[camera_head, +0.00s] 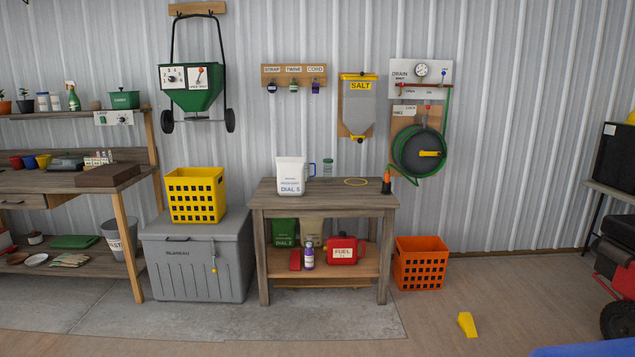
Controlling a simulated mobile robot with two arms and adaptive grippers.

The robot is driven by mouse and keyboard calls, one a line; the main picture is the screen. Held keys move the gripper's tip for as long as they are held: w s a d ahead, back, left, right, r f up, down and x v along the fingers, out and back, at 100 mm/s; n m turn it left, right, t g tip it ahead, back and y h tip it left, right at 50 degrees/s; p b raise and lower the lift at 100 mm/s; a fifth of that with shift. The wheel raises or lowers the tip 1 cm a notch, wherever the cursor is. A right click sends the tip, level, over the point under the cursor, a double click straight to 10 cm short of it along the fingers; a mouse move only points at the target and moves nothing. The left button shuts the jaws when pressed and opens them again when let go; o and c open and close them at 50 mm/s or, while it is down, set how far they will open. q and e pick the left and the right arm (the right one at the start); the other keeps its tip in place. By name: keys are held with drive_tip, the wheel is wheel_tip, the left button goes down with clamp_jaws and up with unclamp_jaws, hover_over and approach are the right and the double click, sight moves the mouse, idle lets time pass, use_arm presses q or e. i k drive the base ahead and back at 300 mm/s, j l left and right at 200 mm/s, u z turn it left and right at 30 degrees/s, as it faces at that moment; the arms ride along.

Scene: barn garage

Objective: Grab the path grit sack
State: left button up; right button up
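No label that I can read says path grit. A white sack-like container (290,177) marked "DIAL 5" stands upright on the wooden table (350,201); its upper print is too small to read. On the shelf below, a green sack-like pack (284,234) also has a dial label. A pale pack (312,240) stands beside it, partly hidden by a purple-and-white bottle (309,259). Neither of my grippers is in view.
A grey chest (197,270) with a yellow crate (196,194) on top stands left of the table. An orange crate (420,264) stands right of it. A yellow wedge (467,324) lies on the otherwise open floor in front. A green spreader (193,88) hangs on the wall.

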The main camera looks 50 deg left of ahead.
sight(291, 172)
drive_tip(key=u, duration=1.9)
